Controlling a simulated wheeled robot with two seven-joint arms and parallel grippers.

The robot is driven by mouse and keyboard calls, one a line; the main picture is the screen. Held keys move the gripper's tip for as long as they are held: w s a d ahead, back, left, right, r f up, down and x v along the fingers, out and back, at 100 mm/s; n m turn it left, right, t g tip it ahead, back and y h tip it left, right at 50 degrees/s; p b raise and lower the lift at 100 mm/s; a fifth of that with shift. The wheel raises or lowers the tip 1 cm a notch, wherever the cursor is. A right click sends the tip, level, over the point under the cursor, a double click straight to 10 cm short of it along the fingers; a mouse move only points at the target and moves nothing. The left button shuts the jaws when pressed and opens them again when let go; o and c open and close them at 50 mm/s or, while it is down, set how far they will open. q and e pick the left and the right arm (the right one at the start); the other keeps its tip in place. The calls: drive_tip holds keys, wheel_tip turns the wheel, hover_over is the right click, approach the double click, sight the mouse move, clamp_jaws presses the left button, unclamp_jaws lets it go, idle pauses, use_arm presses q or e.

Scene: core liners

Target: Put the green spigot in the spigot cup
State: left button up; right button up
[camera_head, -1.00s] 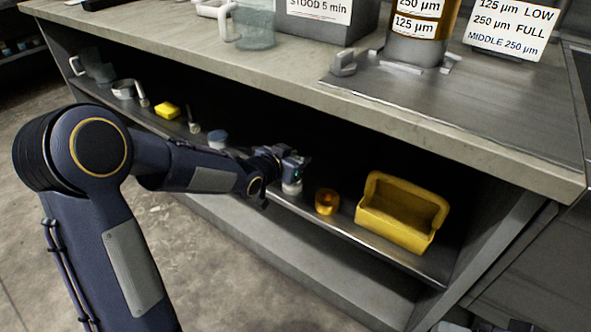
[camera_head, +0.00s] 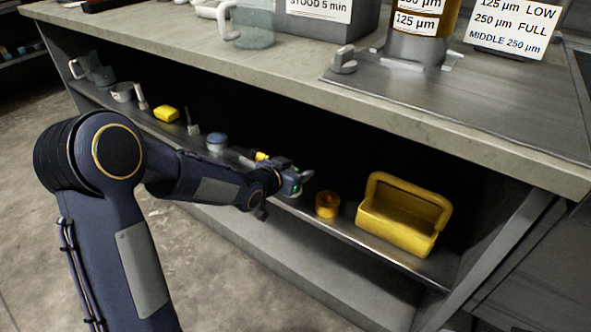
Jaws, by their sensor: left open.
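My left gripper (camera_head: 303,180) is open over the lower shelf, near its front edge, just left of a small orange ring-shaped thing (camera_head: 327,205). A small green patch shows at the jaws; I cannot tell whether it is the green spigot or part of the gripper. Nothing else green stands out on the shelf. I cannot tell for sure which thing is the spigot cup; a small round blue-grey pot (camera_head: 216,141) stands on the shelf left of the gripper. The gripper and wrist hide part of the shelf behind them. My right gripper is not in view.
A yellow handled caddy (camera_head: 399,231) stands right of the orange ring. Leftwards on the shelf are a yellow block (camera_head: 166,114), a pale mug (camera_head: 123,92) and a grey jug (camera_head: 85,68). The countertop (camera_head: 270,85) overhangs the shelf, whose back is dark.

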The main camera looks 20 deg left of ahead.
use_arm(q)
drive_tip(key=shift+r, duration=0.1)
drive_tip(key=shift+s+r+p, duration=0.15)
drive_tip(key=shift+r+p, duration=0.05)
drive_tip(key=shift+p, duration=0.15)
drive_tip(key=s+a+r+n+g+y+p, duration=0.1)
drive_tip(key=s+a+r, duration=0.2)
drive_tip(key=s, duration=0.4)
drive_tip(key=s+a+r+n+g+y+p, duration=0.1)
drive_tip(key=s+a+r+n, duration=0.15)
drive_tip(key=s, duration=0.45)
drive_tip(key=s+a+r+n+g+y+p, duration=0.1)
drive_tip(key=s+a+r, duration=0.15)
drive_tip(key=s, duration=0.45)
drive_tip(key=s+d+g+h, duration=0.1)
drive_tip(key=s+d+g, duration=0.1)
drive_tip(key=s, duration=0.5)
drive_tip(key=s+d+n+g+h, duration=0.1)
drive_tip(key=s+d+g, duration=0.1)
drive_tip(key=s, duration=0.6)
drive_tip(key=shift+d+f, duration=0.25)
drive_tip(key=shift+d, duration=0.1)
drive_tip(key=shift+r, duration=0.1)
wheel_tip(320, 180, up, 32)
drive_tip(key=p, duration=3.2)
drive_tip(key=shift+r+p, duration=0.15)
drive_tip(key=shift+p, duration=0.25)
